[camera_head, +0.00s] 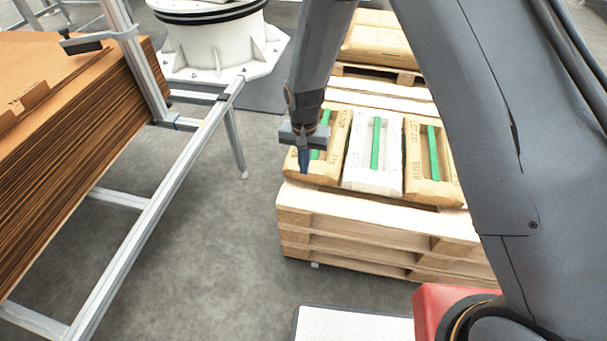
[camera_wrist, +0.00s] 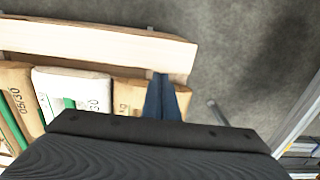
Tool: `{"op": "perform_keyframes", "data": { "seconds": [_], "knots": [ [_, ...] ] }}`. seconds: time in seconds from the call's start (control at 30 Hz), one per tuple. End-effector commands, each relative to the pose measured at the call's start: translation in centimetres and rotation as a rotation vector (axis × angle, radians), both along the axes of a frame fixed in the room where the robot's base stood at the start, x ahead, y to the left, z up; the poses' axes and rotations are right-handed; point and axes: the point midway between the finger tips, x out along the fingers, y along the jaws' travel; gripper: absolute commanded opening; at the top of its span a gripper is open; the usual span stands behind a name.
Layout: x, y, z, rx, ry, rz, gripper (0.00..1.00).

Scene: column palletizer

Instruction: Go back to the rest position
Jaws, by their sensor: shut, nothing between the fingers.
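My gripper (camera_head: 304,172) is shut and empty. In the head view it hangs in front of the left brown sack (camera_head: 330,144), with its fingers pointing down. In the wrist view the fingers of my gripper (camera_wrist: 167,78) show side by side over the pallet edge. A white sack (camera_head: 362,180) lies in the middle and another brown sack (camera_head: 415,186) at the right. Each sack has a green strip on top. They lie on a stack of wooden pallets (camera_head: 370,232). I cannot tell the exact height of the fingers above the sack.
A metal frame (camera_head: 165,200) holding stacked flat cardboard (camera_head: 75,125) stands at the left. A white round pedestal (camera_head: 215,40) stands behind. More sacks (camera_head: 385,42) lie on a pallet at the back. The grey floor (camera_head: 210,250) between frame and pallets is clear.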

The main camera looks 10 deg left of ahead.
Motion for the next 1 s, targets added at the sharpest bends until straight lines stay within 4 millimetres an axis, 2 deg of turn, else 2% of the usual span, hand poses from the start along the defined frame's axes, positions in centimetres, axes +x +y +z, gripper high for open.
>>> {"op": "perform_keyframes", "data": {
  "seconds": [0.1, 0.33, 0.47, 0.57, 0.63, 0.77, 1.0],
  "knots": [
    [0.0, 0.1, 0.8, 0.001, -0.001, 0.001, 0.0],
    [-0.1, 0.0, 1.2, 0.0, 0.0, 0.002, 0.0],
    [-0.1, -1.5, 3.2, 0.002, -0.002, 0.002, 0.0],
    [-0.5, -4.3, 6.5, 0.002, -0.003, 0.005, 0.0],
    [-1.1, -6.9, 9.4, 0.004, -0.005, 0.01, 0.0],
    [-3.1, -11.8, 14.5, 0.004, -0.005, 0.021, 0.0],
    [-9.1, -19.9, 22.1, 0.004, -0.005, 0.043, 0.0]
  ]
}}
